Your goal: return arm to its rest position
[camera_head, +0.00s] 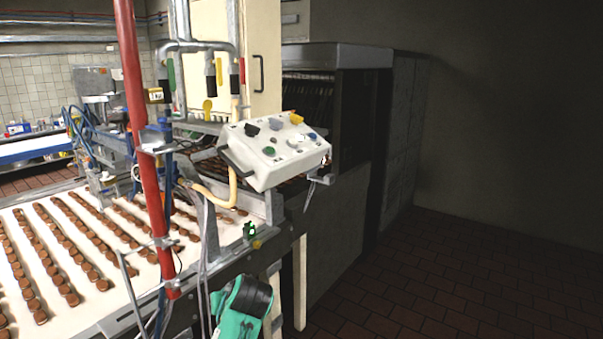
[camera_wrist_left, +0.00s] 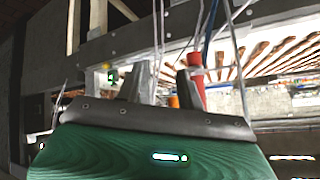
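My left gripper (camera_wrist_left: 163,82) shows in the left wrist view. Its two grey fingers stand apart with a clear gap and nothing between them. Its dark mount and green wrist cover fill the bottom of that view. The fingers point toward the frame and side of the conveyor line, and I cannot tell how far away it is. In the head view, a teal and black part of my arm shows at the bottom centre, in front of the line; no fingers can be made out there. My right gripper is in neither view.
A conveyor (camera_head: 95,225) carries rows of brown biscuits at left. A red post (camera_head: 150,165) rises in front of it. A control box (camera_head: 275,150) with coloured buttons hangs over the line's corner. Tiled floor (camera_head: 450,270) at right is clear.

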